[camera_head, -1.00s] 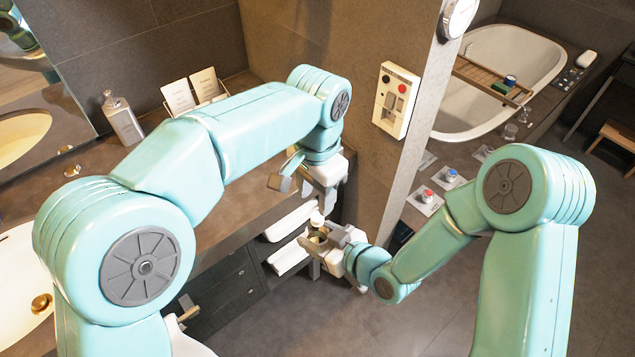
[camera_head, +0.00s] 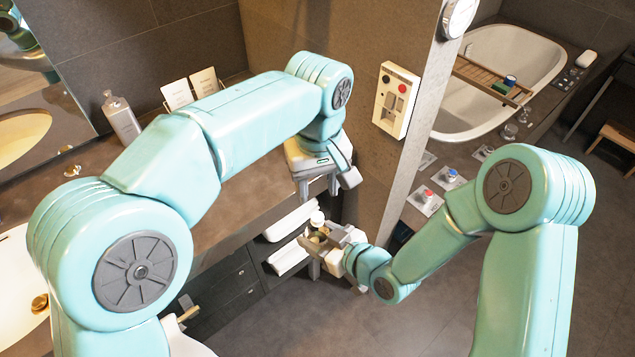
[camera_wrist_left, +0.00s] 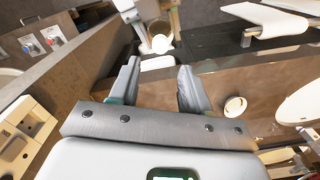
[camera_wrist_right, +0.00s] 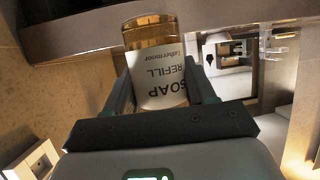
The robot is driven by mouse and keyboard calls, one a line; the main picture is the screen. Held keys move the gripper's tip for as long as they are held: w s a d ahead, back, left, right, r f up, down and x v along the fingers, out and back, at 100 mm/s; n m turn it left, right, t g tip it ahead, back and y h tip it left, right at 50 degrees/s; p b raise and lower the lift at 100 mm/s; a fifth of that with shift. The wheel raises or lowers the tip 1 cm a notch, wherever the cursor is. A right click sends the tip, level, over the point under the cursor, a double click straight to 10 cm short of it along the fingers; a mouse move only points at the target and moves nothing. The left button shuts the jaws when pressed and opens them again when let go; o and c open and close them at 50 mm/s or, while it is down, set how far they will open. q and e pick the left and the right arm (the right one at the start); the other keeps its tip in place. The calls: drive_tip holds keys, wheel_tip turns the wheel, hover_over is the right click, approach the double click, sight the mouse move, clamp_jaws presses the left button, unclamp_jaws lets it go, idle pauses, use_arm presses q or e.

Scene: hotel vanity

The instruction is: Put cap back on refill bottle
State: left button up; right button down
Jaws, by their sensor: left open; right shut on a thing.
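The amber refill bottle (camera_wrist_right: 153,32), with a white "SOAP REFILL" label, is between the fingers of my right gripper (camera_wrist_right: 158,80). In the head view my right gripper (camera_head: 318,246) is shut on the bottle, low in front of the counter. A white round piece (camera_head: 317,217), apparently the cap, shows at the bottle's top; it also appears in the left wrist view (camera_wrist_left: 162,43). I cannot tell how firmly it sits. My left gripper (camera_head: 322,188) is open and empty above the bottle. In its wrist view the open fingers (camera_wrist_left: 157,75) stand apart from the white piece.
The brown counter (camera_head: 235,205) runs along the left, with a grey bottle (camera_head: 122,118) and cards (camera_head: 190,90) on it. White folded towels (camera_head: 290,220) lie on a shelf below. A wall with a switch panel (camera_head: 396,100) stands close behind the grippers.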

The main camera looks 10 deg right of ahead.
sight(318, 216)
use_arm(q)
wheel_tip(318, 216, down, 8)
drive_tip(key=shift+r, duration=0.1)
idle(0.4)
clamp_jaws()
